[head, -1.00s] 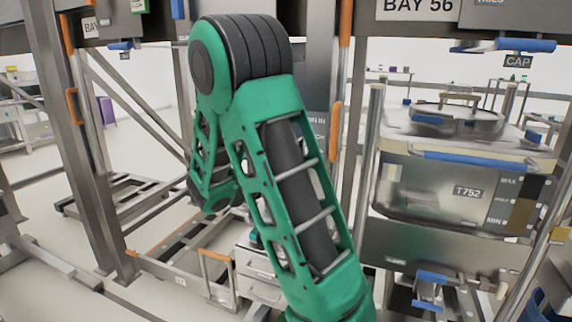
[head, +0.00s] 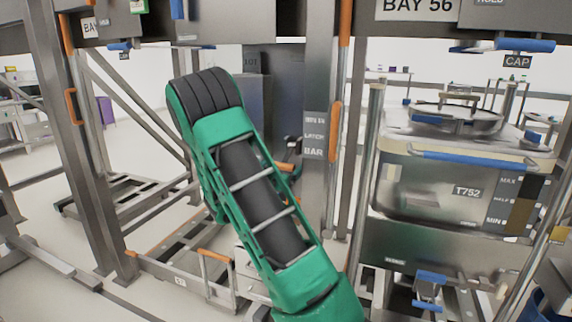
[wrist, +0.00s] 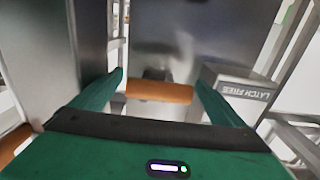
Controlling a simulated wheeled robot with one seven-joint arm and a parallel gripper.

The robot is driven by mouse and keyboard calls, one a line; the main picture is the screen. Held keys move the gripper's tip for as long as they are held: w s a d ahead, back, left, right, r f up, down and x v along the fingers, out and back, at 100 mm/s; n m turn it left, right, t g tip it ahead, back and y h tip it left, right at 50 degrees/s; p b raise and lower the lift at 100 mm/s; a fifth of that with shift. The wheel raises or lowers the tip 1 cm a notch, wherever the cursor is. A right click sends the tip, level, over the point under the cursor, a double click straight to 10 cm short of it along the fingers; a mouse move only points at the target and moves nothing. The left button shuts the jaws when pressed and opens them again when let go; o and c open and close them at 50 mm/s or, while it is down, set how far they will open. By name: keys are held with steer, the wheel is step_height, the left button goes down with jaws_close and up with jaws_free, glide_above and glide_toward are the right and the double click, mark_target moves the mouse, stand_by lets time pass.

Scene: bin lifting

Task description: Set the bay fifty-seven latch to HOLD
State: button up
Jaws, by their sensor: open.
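In the wrist view an orange bar (wrist: 160,92), apparently the latch handle, lies crosswise between the two green fingers of my gripper (wrist: 160,80). The gripper is open, with a finger at each end of the bar; I cannot tell whether they touch it.
Steel posts frame the bay, with an orange vertical handle (head: 335,130) close right of my arm. The BAY 56 sign (head: 418,6) and steel bin T752 (head: 450,190) stand at right. A low floor frame (head: 165,265) lies at lower left.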

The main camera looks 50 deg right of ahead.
steer(key=shift+x, duration=2.3)
